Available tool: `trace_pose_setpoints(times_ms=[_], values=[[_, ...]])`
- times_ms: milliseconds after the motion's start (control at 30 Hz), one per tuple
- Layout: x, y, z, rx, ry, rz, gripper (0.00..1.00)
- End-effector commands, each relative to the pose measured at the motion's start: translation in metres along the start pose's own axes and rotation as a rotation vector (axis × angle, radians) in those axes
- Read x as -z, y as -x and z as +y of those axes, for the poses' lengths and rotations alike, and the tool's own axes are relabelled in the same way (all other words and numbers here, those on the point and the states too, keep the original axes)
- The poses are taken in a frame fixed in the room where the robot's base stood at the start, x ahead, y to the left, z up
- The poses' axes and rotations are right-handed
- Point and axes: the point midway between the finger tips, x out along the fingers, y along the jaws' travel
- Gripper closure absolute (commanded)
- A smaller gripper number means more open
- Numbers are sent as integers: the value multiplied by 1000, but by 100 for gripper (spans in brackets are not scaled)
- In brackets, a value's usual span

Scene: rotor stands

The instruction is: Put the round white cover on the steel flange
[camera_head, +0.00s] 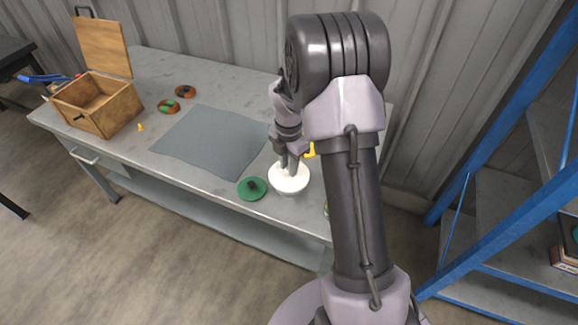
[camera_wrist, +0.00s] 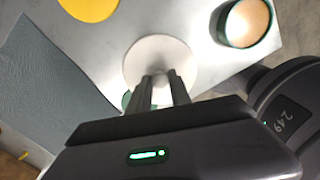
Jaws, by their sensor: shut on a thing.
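The round white cover (camera_head: 290,183) is at the front edge of the grey table, right of the green disc, in the head view. My gripper (camera_head: 289,165) points down onto its middle and is shut on it. In the wrist view the cover (camera_wrist: 155,48) lies beyond the fingertips of my gripper (camera_wrist: 157,80), which meet at its centre. I cannot make out the steel flange in either view. What is under the cover is hidden, and I cannot tell whether the cover touches anything below.
A green disc with a dark knob (camera_head: 251,189) sits just left of the cover. A yellow piece (camera_head: 311,150) is partly behind my arm. A grey mat (camera_head: 215,142), two brown rings and an open wooden box (camera_head: 98,105) are further left. A green-rimmed round cup (camera_wrist: 247,22) shows in the wrist view.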

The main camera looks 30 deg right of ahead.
Motion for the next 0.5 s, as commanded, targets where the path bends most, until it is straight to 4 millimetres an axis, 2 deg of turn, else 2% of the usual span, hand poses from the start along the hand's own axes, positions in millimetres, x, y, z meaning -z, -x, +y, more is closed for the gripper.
trace_pose_setpoints(times_ms=[100,133,200,500], values=[[0,-4,0,1,0,1,100],[0,-3,0,1,0,1,70],[0,-3,0,0,0,0,56],[0,-2,0,0,0,0,54]])
